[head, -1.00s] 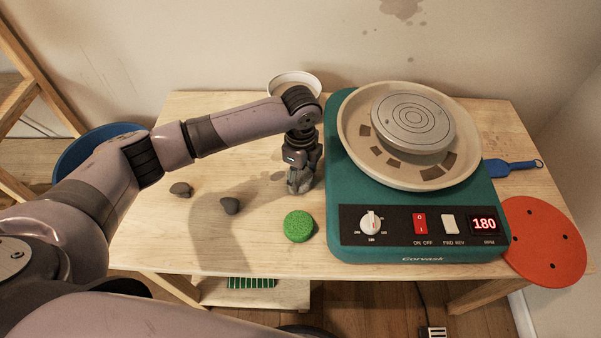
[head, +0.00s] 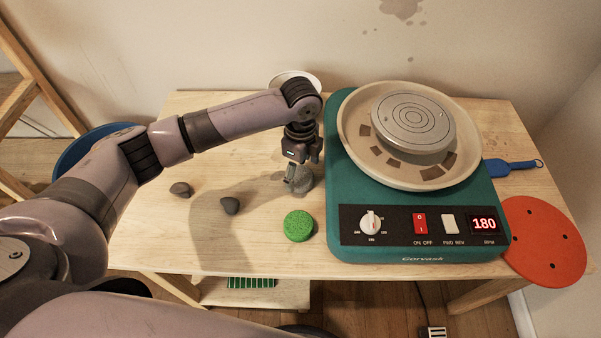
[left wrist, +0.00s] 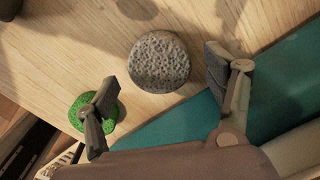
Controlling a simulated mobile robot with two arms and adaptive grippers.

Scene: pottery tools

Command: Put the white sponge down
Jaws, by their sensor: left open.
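The white sponge, which looks grey, round and porous, lies on the wooden table (head: 262,250) just left of the green wheel machine; the sponge (head: 305,182) is partly hidden by my gripper in the head view. In the left wrist view the whole sponge (left wrist: 159,62) shows, lying flat on the wood. My left gripper (head: 303,170) is open just above it. In the left wrist view the fingers (left wrist: 158,88) are spread wide to either side of the sponge, and no finger appears to touch it. My right gripper is not in view.
A green round sponge (head: 298,226) lies in front of the white one. The pottery wheel (head: 345,185) stands close on the right. Two dark lumps (head: 230,205) (head: 180,189) lie to the left. A white bowl (head: 295,77) is behind. The table's front left is clear.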

